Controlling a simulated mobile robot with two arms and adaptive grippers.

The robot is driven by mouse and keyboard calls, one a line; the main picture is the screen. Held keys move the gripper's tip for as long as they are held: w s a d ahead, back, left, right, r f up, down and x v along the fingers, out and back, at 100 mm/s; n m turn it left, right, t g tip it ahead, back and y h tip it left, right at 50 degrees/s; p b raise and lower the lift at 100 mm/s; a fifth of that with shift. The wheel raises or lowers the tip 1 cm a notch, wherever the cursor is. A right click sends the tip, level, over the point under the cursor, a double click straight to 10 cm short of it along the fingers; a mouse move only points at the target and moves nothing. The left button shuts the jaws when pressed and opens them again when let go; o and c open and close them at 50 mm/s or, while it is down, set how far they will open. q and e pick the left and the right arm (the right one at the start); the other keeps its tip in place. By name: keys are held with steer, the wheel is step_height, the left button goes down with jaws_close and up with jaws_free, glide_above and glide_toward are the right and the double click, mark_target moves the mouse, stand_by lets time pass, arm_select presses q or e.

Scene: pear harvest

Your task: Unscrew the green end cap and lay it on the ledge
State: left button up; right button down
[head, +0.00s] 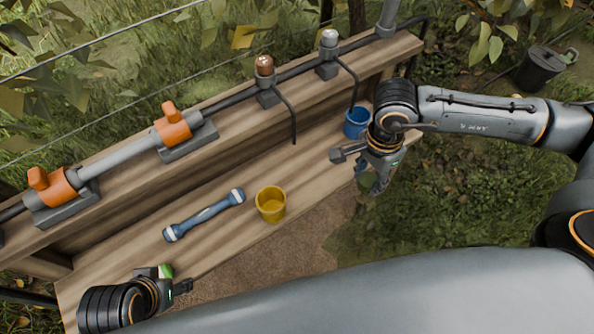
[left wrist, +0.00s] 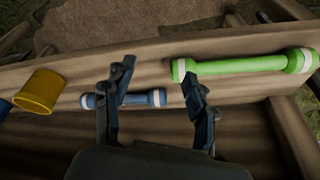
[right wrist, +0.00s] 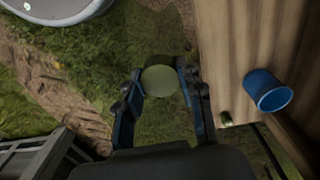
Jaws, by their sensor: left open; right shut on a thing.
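A green rod (left wrist: 240,65) with white bands and thick green ends lies on the ledge (left wrist: 150,58); both ends show in the left wrist view. In the head view only a bit of green (head: 165,271) shows beside my left gripper (head: 186,287). That gripper is open and empty, with its fingers (left wrist: 160,78) above the ledge, left of most of the green rod. My right gripper (head: 372,185) is past the ledge's front edge, over grass. It is shut on a round dull-green thing (right wrist: 160,80); whether this is a cap I cannot tell.
A blue cup (head: 357,123) is near my right gripper. A pipe with orange valves (head: 172,128) runs along the upper ledge. A dark bin (head: 545,68) stands on the grass.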

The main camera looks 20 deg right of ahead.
steer(key=w+a+f, duration=0.2)
steer(key=w, duration=0.1)
arm_select(q)
steer(key=shift+w+d+f+t+b, duration=0.2)
steer(key=shift+w+t+b, duration=0.15)
steer(key=shift+w, duration=0.25)
steer(key=shift+w+d+f+t+b, duration=0.15)
steer(key=shift+w+t+b, duration=0.15)
steer(key=shift+w, duration=0.25)
arm_select(e)
steer(key=b, duration=0.2)
glide_above(319, 176)
steer(key=f, duration=0.7)
steer(key=shift+s+d, duration=0.15)
steer(key=shift+s, duration=0.1)
steer(key=f, duration=0.3)
steer(key=shift+w+f+b, duration=0.25)
steer(key=shift+f+b, duration=0.05)
steer(key=shift+b, duration=0.05)
arm_select(q)
steer(key=w+d+r+t+h, duration=0.2)
steer(key=w+d+r+t, duration=0.2)
steer(key=w+r+t, duration=0.4)
steer(key=w, duration=0.3)
steer(key=shift+w+h, duration=0.3)
steer(key=shift+w, duration=0.05)
arm_select(e)
steer(key=shift+f, duration=0.1)
